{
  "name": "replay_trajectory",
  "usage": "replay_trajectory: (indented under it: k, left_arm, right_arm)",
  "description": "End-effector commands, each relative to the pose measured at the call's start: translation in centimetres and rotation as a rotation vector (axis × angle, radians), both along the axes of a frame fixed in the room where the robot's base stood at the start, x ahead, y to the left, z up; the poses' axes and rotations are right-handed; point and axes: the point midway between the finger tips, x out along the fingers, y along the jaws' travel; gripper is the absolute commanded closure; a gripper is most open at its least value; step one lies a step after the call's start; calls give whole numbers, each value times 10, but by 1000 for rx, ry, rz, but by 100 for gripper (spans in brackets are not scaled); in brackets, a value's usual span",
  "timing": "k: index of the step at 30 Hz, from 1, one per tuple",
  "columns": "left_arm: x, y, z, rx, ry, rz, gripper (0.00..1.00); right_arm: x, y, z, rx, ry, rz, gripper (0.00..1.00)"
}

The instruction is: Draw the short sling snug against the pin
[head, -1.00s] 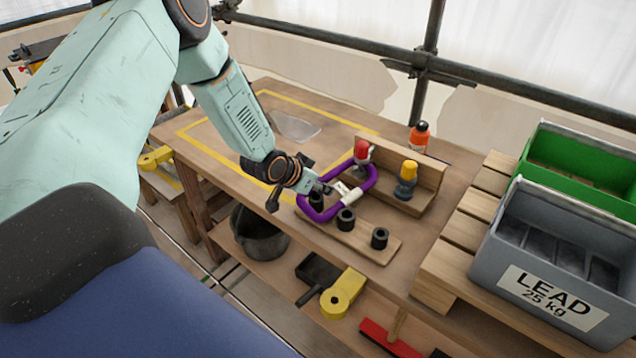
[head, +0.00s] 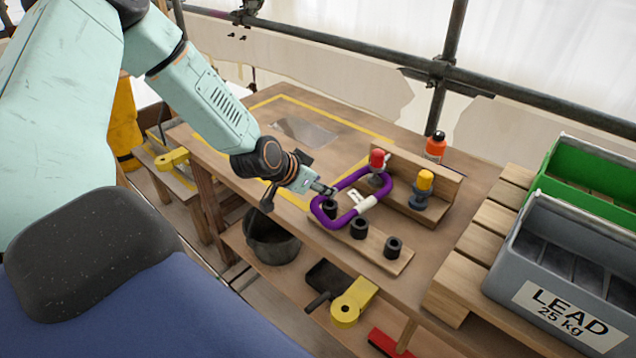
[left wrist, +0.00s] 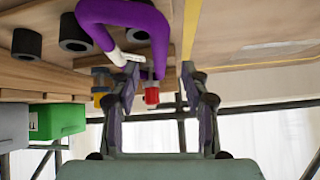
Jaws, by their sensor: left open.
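The purple sling (head: 337,218) is a closed loop with a white sleeve (head: 367,203). It runs from the red-capped pin (head: 377,160) to around the left black peg (head: 330,207) on the wooden strip. My left gripper (head: 328,189) is open and empty beside the loop's left side, close to that peg; contact cannot be told. In the left wrist view the open fingers (left wrist: 160,78) show apart, with the sling (left wrist: 140,14) curving above them and the red cap (left wrist: 151,95) visible between them. The left finger overlaps the sling's white part. My right gripper is not in view.
A yellow-capped pin (head: 424,182) stands right of the red one, before a wooden backboard (head: 440,172). Two more black pegs (head: 393,246) stand in front. An orange bottle (head: 435,147) is behind. Grey LEAD (head: 565,310) and green (head: 590,190) crates stand right. The taped table area is mostly clear.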

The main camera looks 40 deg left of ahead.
Motion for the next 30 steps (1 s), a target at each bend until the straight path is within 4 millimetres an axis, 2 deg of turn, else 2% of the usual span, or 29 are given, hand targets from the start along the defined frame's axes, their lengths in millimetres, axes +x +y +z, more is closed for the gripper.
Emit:
replay_trajectory:
  k: [9, 30]
  left_arm:
    - [-8, -1, 8, -4, 1, -4, 54]
    - [-9, -1, 8, -3, 1, -5, 54]
  right_arm:
    - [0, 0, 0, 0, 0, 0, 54]
    - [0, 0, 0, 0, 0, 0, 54]
